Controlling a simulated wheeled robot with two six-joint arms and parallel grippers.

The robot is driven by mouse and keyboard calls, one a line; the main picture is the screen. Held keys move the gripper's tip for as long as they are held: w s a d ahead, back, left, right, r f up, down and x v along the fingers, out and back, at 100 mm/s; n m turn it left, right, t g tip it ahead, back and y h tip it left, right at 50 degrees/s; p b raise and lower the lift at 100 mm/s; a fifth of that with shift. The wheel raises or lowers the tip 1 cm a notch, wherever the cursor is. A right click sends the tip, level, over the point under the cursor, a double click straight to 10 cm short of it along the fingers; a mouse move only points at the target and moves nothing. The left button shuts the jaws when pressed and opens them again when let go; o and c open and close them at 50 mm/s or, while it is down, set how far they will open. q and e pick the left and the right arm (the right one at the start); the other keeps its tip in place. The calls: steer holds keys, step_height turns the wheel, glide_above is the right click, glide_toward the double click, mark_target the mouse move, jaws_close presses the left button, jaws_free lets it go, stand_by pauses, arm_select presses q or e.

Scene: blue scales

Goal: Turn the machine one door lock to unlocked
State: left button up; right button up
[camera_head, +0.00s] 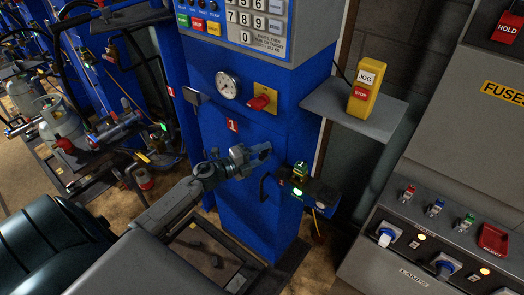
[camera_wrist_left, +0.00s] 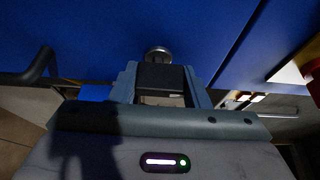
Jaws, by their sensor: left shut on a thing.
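Machine one is the blue column (camera_head: 225,200) with a small red "1" label (camera_head: 232,125). My left gripper (camera_head: 262,152) reaches in from the left against its front panel, below the red lever. In the left wrist view my left gripper (camera_wrist_left: 160,85) has its fingers closed on a dark block, which I take to be the door lock (camera_wrist_left: 160,76). A round silver part (camera_wrist_left: 158,53) shows just beyond it on the blue panel. In the head view the gripper hides the lock, and I cannot read its locked or unlocked marks. My right gripper is not in view.
A black door handle (camera_head: 264,187) sits just below my left gripper. A black bracket with a green light (camera_head: 308,188) juts out at the right. A grey shelf (camera_head: 340,118) holds a yellow jog box (camera_head: 366,88).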

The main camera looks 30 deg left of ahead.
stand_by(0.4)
arm_select(q)
steer(key=o, duration=1)
steer(key=shift+s+a+f, duration=0.15)
steer(key=shift+s, duration=0.05)
steer(key=shift+b+v, duration=1.75)
steer(key=shift+v, duration=3.4)
